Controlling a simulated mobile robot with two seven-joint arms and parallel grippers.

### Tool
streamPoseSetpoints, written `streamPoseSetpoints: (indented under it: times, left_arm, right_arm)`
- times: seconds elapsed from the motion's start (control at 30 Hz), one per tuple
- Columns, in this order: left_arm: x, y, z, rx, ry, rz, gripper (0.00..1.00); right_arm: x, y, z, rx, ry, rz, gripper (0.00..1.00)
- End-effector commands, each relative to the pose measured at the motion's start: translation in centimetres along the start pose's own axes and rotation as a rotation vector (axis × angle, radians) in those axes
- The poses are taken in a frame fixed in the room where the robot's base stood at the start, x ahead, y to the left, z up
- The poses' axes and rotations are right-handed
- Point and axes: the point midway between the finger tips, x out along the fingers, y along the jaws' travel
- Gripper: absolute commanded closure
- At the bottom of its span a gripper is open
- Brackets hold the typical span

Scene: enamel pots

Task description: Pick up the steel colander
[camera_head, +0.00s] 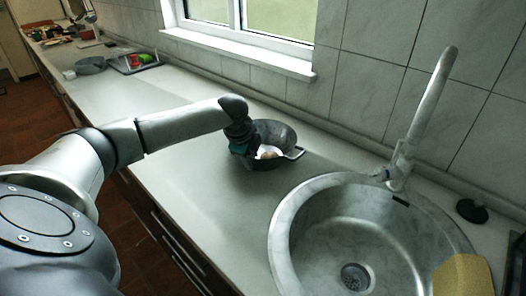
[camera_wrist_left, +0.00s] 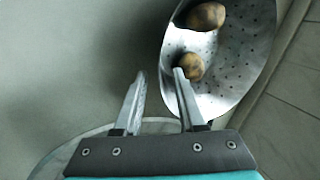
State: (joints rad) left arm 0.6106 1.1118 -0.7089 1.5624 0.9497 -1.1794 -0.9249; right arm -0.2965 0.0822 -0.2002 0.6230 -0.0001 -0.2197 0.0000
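The steel colander (camera_head: 277,133) stands on the counter left of the sink, partly hidden by my left gripper (camera_head: 243,148). In the left wrist view the colander (camera_wrist_left: 235,60) is a grey bowl with many small holes, at the upper right. Two brown potatoes lie in it, an upper one (camera_wrist_left: 206,16) and a lower one (camera_wrist_left: 189,67). My left gripper (camera_wrist_left: 160,76) is open, its fingers apart at the colander's near left rim. The right finger overlaps the colander in the picture; I cannot tell whether it touches. My right gripper is not in view.
A round sink (camera_head: 300,245) with a tall faucet (camera_head: 425,110) is at the right. A yellow cloth or sponge (camera_head: 463,275) lies at its edge. A tiled wall and window are behind. The counter (camera_head: 160,95) is clear up to a grey bowl (camera_head: 91,65) and tray (camera_head: 135,66).

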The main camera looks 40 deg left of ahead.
Motion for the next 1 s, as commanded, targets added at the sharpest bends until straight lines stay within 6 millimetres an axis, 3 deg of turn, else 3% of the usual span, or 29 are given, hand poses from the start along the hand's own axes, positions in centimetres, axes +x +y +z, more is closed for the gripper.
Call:
streamPoseSetpoints:
  times: [0.33,0.7,1.0]
  left_arm:
    - [4.3,-0.1,0.4,-0.002,0.000,0.002,0.60]
    - [4.9,-0.2,0.5,0.000,0.000,0.001,0.60]
    - [4.9,-0.2,0.5,0.000,-0.001,0.001,0.94]
  right_arm:
    - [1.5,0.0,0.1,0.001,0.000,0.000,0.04]
    - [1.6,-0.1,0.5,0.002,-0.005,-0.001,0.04]
    - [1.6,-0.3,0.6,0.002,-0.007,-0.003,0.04]
